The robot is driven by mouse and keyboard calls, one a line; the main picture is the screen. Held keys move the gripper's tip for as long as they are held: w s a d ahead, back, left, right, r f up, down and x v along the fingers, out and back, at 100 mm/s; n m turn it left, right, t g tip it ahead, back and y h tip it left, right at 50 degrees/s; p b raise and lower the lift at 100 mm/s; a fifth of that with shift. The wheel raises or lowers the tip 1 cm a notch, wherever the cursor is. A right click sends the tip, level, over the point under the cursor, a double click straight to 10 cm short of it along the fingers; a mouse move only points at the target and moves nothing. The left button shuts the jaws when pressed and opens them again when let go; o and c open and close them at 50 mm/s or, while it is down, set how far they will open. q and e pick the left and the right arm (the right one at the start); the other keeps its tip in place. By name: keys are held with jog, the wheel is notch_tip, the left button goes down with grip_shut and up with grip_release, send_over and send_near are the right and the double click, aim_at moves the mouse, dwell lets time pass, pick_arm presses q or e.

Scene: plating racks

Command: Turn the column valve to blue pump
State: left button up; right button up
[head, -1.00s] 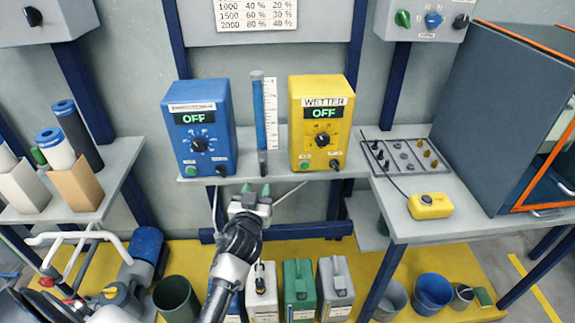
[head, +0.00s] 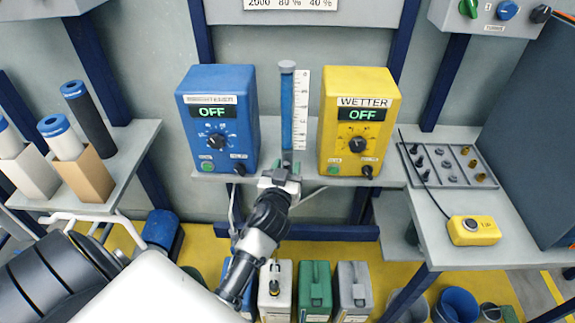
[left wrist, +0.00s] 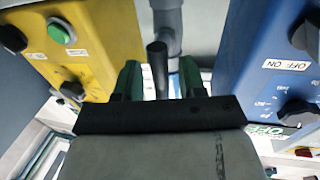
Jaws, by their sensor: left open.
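The column (head: 287,105), a tube filled with blue beside a white scale, stands between the blue pump (head: 218,120) on the left and the yellow WETTER pump (head: 358,120) on the right. Both displays read OFF. My left gripper (head: 280,176) is at the foot of the column, which it partly hides. In the left wrist view the dark valve lever (left wrist: 158,68) lies between the green fingers (left wrist: 160,80), which are apart and not visibly closed on it. The grey valve body (left wrist: 168,25) shows behind it. My right gripper is not in view.
The pumps stand close on either side of my left gripper. A tray of fittings (head: 447,166) and a yellow button box (head: 473,230) lie on the right bench. Several canisters (head: 315,290) stand below the shelf.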

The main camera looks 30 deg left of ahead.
pick_arm(q)
jog(key=shift+s, duration=0.1)
jog(key=shift+c, duration=0.3)
jog(key=c, duration=0.5)
grip_shut()
